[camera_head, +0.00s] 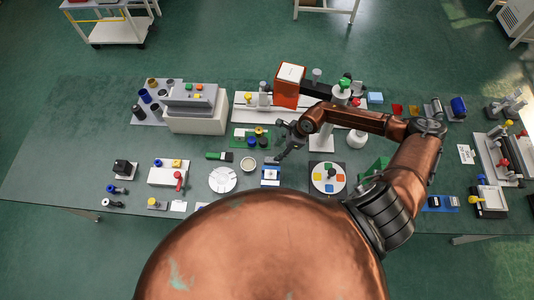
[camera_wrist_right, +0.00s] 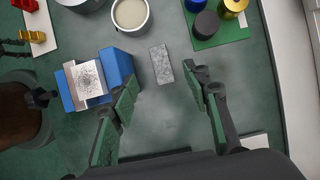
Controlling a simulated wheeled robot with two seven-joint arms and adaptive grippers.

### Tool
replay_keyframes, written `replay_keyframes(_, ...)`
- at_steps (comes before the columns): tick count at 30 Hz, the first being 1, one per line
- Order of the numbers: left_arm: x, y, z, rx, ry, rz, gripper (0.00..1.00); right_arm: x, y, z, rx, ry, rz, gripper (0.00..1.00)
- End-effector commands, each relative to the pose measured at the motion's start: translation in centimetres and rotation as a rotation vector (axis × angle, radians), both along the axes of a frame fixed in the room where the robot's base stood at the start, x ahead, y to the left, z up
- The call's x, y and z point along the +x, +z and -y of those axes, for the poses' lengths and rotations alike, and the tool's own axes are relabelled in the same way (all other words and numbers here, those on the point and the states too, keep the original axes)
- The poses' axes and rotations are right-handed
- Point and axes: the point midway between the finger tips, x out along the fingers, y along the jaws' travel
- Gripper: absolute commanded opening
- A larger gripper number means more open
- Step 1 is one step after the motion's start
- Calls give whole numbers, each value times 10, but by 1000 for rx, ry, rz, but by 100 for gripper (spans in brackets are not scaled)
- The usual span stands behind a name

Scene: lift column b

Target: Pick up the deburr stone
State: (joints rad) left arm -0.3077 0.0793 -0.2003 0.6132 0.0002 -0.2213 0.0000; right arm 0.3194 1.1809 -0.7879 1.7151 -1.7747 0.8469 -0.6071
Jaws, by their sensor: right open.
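The deburr stone is most likely the grey speckled rectangular block (camera_wrist_right: 161,64) lying flat on the green table in the right wrist view. My right gripper (camera_wrist_right: 161,86) is open, with its green-padded fingers spread wide. The block lies just beyond the fingertips, lined up with the gap between them, and nothing is between the pads. In the head view my right gripper (camera_head: 281,154) hangs over the middle of the table; the block is hard to make out there. My left gripper is not in view.
A blue fixture with a speckled plate (camera_wrist_right: 88,80) stands close left of the block. A cup of pale contents (camera_wrist_right: 131,14) stands above it, and a green board with cylinders (camera_wrist_right: 217,22) is at upper right. Bare table surrounds the block.

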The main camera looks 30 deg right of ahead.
Motion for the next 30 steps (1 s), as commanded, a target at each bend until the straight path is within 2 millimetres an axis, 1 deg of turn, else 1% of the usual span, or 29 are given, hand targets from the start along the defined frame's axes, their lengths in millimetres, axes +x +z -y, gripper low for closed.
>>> replay_keyframes(1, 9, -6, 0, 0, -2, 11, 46, -1, -7, 1, -4, 4, -2, 44)
replay_keyframes(3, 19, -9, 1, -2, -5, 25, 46, -1, -11, 2, -9, 8, -1, 44)
replay_keyframes(7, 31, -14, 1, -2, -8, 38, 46, -2, -18, 3, -13, 12, -1, 44)
replay_keyframes(10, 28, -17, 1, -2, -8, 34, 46, -2, -20, 3, -15, 13, -1, 44)
replay_keyframes(13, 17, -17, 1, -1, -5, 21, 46, -1, -25, 1, -14, 14, -2, 44)
replay_keyframes(16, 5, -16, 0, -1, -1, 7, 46, 1, -34, -3, -13, 13, -2, 44)
replay_keyframes(19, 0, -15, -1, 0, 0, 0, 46, 3, -43, -6, -13, 13, -2, 44)
replay_keyframes(23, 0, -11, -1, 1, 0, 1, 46, 1, -56, -10, -14, 14, -3, 44)
replay_keyframes(26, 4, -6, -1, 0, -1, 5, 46, -1, -71, -15, -13, 14, -4, 44)
replay_keyframes(30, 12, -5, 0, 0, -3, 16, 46, 3, -89, -20, -12, 14, -1, 44)
